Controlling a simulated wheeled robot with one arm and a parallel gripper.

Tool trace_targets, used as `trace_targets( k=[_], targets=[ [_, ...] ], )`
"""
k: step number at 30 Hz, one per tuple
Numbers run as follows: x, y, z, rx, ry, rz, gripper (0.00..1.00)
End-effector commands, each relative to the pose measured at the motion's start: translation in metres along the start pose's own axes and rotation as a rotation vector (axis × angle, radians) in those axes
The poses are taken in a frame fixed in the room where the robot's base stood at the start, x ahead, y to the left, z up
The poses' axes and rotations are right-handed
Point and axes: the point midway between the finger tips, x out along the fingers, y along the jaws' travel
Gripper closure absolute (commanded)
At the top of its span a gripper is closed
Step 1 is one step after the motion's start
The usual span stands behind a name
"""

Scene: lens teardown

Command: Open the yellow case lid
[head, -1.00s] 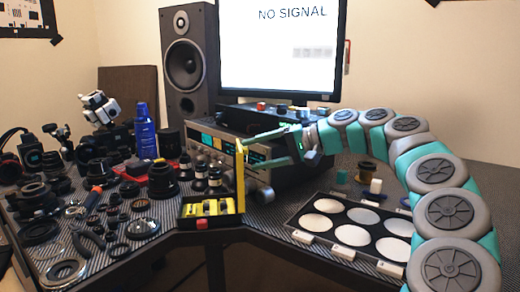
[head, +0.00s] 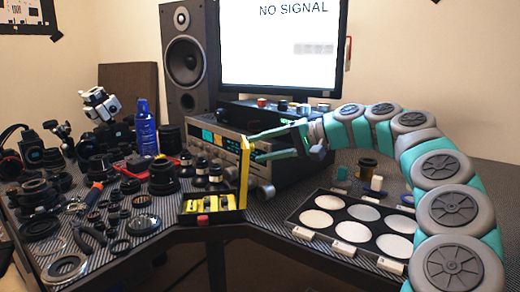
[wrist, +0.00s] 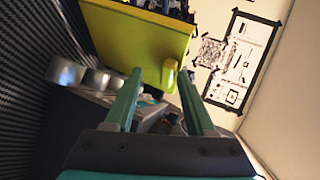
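The yellow case (head: 212,217) sits at the front edge of the desk, its dark base holding yellow-and-black contents. Its yellow lid (head: 244,175) stands up about vertical on the base's right side. In the wrist view the lid's yellow face (wrist: 135,38) fills the upper middle, with a small tab (wrist: 169,75) at its lower right corner. My gripper (head: 250,147) is at the lid's upper part from the right. In the wrist view its two green fingers (wrist: 160,80) are apart, with the tab between their tips. I cannot tell whether a finger touches the lid.
A silver receiver (head: 225,140) stands behind the lid, close to my fingers. Lenses and rings (head: 115,215) crowd the desk on the left. A tray of round discs (head: 297,219) lies right of the case. A black speaker (head: 188,60) stands behind.

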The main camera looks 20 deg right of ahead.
Motion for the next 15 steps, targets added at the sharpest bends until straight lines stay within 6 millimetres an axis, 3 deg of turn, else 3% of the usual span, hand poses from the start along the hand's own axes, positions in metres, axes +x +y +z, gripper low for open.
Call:
trace_targets(
  k=[9,15],
  targets=[
    [-0.049,0.001,0.000,0.000,0.004,0.000,0.47],
    [-0.069,-0.001,0.001,-0.001,0.001,-0.001,0.47]
  ],
)
